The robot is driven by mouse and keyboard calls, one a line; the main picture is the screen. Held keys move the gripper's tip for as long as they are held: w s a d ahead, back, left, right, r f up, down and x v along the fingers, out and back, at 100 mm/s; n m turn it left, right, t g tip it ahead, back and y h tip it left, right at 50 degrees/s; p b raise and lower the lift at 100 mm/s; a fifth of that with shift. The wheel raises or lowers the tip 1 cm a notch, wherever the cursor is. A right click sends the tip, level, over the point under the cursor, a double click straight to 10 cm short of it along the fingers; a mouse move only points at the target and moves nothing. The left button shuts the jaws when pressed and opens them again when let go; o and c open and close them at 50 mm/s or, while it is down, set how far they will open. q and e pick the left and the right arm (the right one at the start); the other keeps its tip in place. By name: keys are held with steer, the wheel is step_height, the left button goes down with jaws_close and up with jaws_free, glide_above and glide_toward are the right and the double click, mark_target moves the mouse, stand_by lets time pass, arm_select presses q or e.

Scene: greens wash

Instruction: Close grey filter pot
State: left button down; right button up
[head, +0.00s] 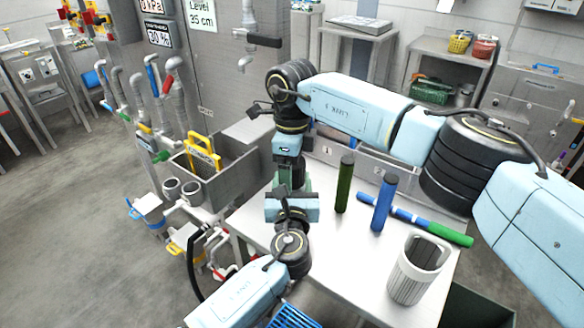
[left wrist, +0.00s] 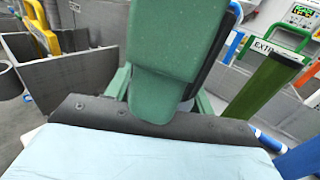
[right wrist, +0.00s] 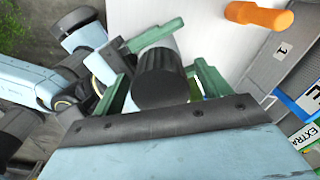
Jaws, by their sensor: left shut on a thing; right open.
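My right gripper (head: 291,172) points down in the middle of the head view, directly above my left gripper (head: 293,192). In the right wrist view, a dark grey ribbed cap (right wrist: 160,78), apparently the grey filter pot's, sits between the open green fingers of the right gripper (right wrist: 160,88). Whether they touch it cannot be told. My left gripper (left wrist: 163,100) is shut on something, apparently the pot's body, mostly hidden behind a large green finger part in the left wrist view. In the head view the grippers hide the pot.
A white table (head: 330,240) carries a green cylinder (head: 344,185), a blue cylinder (head: 383,203), a blue-green rod (head: 420,224) and a slotted grey basket (head: 417,272). An orange cylinder (right wrist: 258,15) shows in the right wrist view. A grey sink (head: 228,170) stands left.

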steer(key=shift+r, duration=0.1)
step_height(320, 180, up, 12)
stand_by(0.4)
arm_select(q)
steer(key=shift+c, duration=2.3)
jaws_free()
steer(key=s+p, duration=0.1)
steer(key=s, duration=1.2)
steer(key=shift+s+p, duration=0.2)
steer(key=shift+p, duration=0.15)
arm_select(e)
steer(key=shift+r, duration=0.75)
